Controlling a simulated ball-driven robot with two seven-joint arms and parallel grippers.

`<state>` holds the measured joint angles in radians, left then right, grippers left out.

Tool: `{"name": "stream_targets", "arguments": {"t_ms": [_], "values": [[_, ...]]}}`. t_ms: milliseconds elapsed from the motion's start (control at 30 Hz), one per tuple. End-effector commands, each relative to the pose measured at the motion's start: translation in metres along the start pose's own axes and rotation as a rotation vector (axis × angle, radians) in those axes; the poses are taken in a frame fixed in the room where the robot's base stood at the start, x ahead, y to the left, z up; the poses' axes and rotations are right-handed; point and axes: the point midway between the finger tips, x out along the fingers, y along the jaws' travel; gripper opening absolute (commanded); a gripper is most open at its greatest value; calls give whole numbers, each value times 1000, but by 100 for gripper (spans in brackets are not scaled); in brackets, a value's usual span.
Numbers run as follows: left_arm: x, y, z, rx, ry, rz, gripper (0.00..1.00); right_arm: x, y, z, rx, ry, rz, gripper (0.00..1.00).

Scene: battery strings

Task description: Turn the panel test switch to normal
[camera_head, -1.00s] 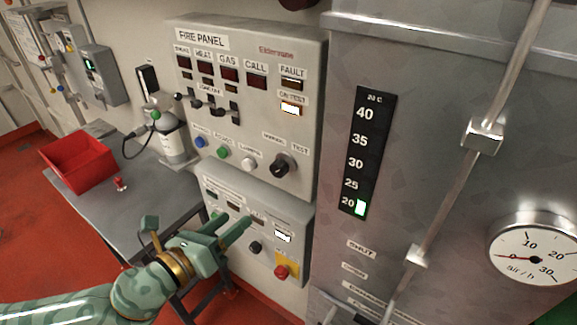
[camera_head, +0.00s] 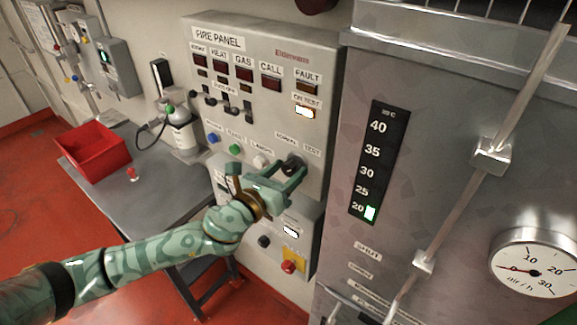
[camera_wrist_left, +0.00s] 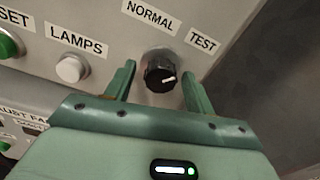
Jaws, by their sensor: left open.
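The fire panel (camera_head: 215,95) is a grey box on the wall. Its test switch is a black round knob (camera_head: 293,163) at the lower right, under the labels NORMAL and TEST. In the left wrist view the knob (camera_wrist_left: 160,73) has a white pointer mark that points right, toward the TEST side. My left gripper (camera_head: 290,176) is open at the knob. In the left wrist view its two fingers (camera_wrist_left: 158,85) stand on either side of the knob, with gaps visible. The lit ON TEST lamp (camera_head: 304,112) shows white. My right gripper is not in view.
Blue, green and white buttons sit left of the knob; the white LAMPS button (camera_wrist_left: 72,68) is nearest. A lower panel with a red knob (camera_head: 289,266) is below. A grey cabinet (camera_head: 440,130) stands right. A table holds a red bin (camera_head: 93,160).

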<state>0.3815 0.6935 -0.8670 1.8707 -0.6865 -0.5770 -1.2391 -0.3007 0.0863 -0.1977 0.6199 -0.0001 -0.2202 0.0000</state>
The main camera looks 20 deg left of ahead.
Motion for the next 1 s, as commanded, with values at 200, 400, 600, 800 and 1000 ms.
{"name": "stream_targets", "arguments": {"t_ms": [200, 400, 600, 800, 1000], "values": [[12, 0, 0, 0, 0, 1, 54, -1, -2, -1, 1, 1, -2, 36], [12, 0, 0, -1, 0, 1, 54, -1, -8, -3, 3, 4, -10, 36], [11, 0, 0, -1, 0, 1, 10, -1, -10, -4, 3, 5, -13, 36], [11, 0, 0, -8, 0, 1, 10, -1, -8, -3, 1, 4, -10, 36], [11, 0, 0, -65, 1, 1, 10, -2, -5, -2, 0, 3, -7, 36]]}}
